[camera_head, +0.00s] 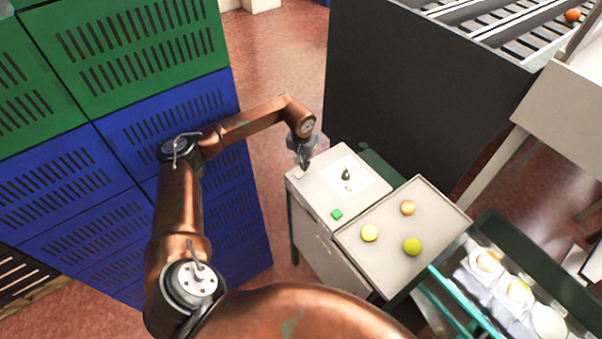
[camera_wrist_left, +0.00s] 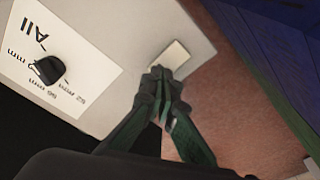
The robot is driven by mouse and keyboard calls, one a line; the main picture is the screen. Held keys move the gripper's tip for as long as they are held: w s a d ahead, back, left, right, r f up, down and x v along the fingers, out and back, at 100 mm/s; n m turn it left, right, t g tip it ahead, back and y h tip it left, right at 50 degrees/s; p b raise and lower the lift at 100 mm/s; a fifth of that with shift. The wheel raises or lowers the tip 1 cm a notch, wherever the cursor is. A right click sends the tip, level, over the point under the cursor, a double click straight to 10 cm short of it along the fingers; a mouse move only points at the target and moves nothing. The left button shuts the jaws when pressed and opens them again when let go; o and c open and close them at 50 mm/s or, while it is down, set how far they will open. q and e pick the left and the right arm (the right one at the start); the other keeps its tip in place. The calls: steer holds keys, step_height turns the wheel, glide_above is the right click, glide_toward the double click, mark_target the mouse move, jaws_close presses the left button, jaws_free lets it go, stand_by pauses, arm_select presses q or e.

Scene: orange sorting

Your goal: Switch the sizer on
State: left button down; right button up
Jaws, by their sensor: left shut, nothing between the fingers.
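The sizer's control box (camera_head: 318,196) has a pale top with a black knob (camera_head: 346,174) on a white label and a green button (camera_head: 337,214) near its front edge. A small white switch (camera_wrist_left: 174,55) sits near the box's edge in the left wrist view. My left gripper (camera_head: 303,166) is over that corner of the box. In the left wrist view its fingertips (camera_wrist_left: 160,78) are together and empty, at the near end of the white switch. I cannot tell whether they touch it. The knob (camera_wrist_left: 48,70) also shows there, on the printed label. My right gripper is not in view.
A tray (camera_head: 390,270) with several fruits adjoins the box on the right. Stacked blue (camera_head: 70,190) and green crates (camera_head: 125,50) stand at left. The dark sizer side panel (camera_head: 420,100) rises behind. A conveyor with cups (camera_head: 515,290) is at lower right.

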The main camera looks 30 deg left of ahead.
arm_select(q)
steer(key=shift+f+b, duration=0.45)
steer(key=shift+f, duration=0.15)
steer(key=shift+r, duration=0.15)
steer(key=shift+r+p, duration=1.45)
steer(key=shift+r, duration=2)
